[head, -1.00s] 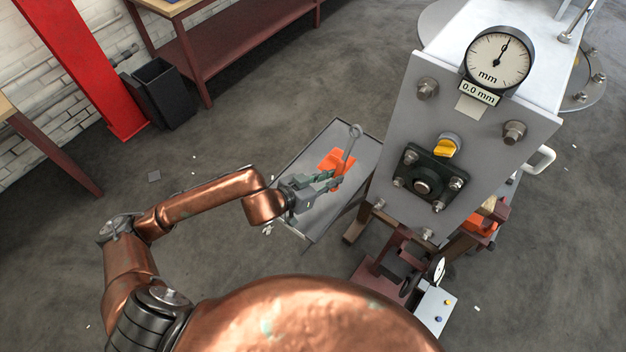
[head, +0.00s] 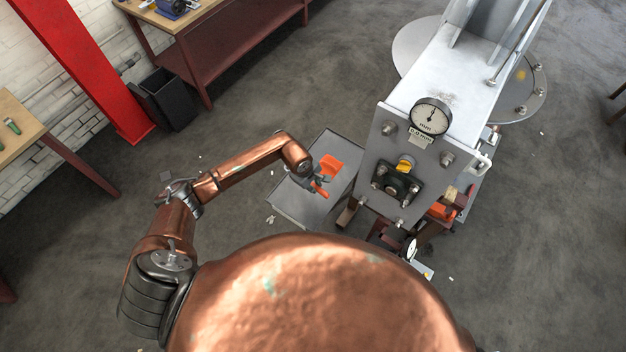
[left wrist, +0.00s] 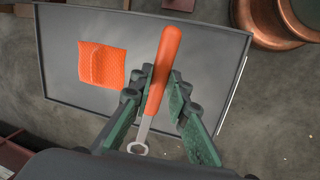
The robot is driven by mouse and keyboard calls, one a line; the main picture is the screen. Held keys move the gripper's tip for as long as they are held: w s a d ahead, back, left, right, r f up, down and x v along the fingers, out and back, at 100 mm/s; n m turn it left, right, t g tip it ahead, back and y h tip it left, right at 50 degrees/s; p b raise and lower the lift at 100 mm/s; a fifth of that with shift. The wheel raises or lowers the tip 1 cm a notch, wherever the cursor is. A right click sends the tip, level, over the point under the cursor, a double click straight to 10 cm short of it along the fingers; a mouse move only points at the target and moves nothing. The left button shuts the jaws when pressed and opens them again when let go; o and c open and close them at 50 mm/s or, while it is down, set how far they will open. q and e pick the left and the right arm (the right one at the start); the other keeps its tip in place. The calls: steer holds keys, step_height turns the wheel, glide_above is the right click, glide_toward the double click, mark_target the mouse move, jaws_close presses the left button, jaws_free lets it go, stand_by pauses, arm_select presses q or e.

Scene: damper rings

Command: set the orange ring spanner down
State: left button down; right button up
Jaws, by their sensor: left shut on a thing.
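The orange ring spanner (head: 320,188) is in my left gripper (head: 317,182), over the grey tray (head: 300,205). In the left wrist view the spanner (left wrist: 166,62) has an orange handle passing between the fingers of the gripper (left wrist: 161,82). Its bare metal shaft and ring end point back toward the palm. The tray (left wrist: 215,45) lies below it. Whether the spanner touches the tray, I cannot tell. The ring end is not clear in the head view. My right gripper is not in view.
A ribbed orange pad (left wrist: 103,64) lies on the tray beside the spanner; it also shows in the head view (head: 331,164). A grey machine with a dial gauge (head: 431,116) stands right of the tray. A black bin (head: 170,98) stands back left.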

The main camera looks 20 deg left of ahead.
arm_select(q)
steer(key=shift+s+d+r+n+h+p, duration=0.1)
steer(key=shift+s+r+n+h+p, duration=0.25)
steer(key=shift+s+n+p, duration=0.5)
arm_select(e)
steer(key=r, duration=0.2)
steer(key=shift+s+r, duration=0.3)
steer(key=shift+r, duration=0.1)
arm_select(q)
steer(key=shift+r, duration=0.1)
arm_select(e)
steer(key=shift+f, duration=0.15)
arm_select(q)
step_height(320, 180, down, 6)
steer(key=b, duration=0.7)
steer(key=shift+f, duration=0.25)
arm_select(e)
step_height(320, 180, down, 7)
arm_select(q)
steer(key=shift+s, duration=0.1)
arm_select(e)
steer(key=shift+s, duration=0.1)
arm_select(q)
steer(key=shift+d+f+m+y, duration=0.25)
steer(key=shift+f+y, duration=0.2)
steer(key=shift+f, duration=0.15)
